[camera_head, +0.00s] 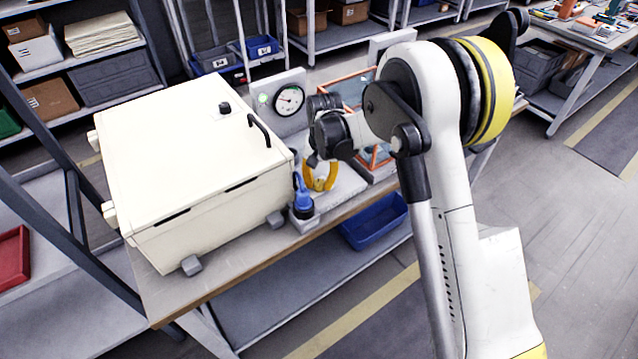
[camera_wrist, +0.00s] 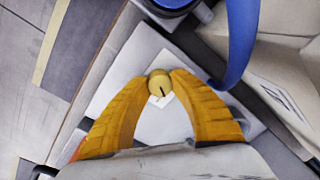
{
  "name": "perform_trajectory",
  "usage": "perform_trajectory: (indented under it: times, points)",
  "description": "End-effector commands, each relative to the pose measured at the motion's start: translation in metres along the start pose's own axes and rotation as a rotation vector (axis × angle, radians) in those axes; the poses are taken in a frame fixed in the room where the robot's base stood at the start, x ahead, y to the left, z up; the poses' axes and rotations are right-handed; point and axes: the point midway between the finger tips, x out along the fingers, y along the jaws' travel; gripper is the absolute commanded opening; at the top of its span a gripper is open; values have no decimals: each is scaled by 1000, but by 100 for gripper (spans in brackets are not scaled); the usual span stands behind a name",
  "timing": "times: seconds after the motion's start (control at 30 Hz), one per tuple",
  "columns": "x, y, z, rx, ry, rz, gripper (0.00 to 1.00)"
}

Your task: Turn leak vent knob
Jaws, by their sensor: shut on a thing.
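The leak vent knob is a small round yellow knob with a dark pointer line, seen in the wrist view (camera_wrist: 160,84). It sits over a white plate with a small mark on it (camera_wrist: 165,122). My gripper (camera_wrist: 160,80) has orange-yellow fingers, and their tips are shut on the knob from both sides. In the head view my gripper (camera_head: 320,178) is low beside the white box, in front of the gauge panel. The knob is hidden there behind the fingers and wrist.
A blue-handled tool (camera_head: 303,195) stands in a small holder just left of my gripper; its blue loop (camera_wrist: 240,45) passes close to the right finger. A large white box (camera_head: 200,150) fills the bench's left. A gauge (camera_head: 289,100) and an orange-framed case (camera_head: 355,88) stand behind.

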Motion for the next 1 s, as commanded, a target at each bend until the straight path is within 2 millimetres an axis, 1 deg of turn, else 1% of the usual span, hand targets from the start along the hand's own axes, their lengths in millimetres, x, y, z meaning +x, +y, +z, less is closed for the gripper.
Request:
perform_trajectory:
  times: [0.2,0.43,0.63,1.0]
  points:
    - [0,1,0,145,9,1,0]
    - [0,1,0,238,14,1,0]
    - [0,1,0,271,15,1,0]
    - [0,1,0,276,15,1,0]
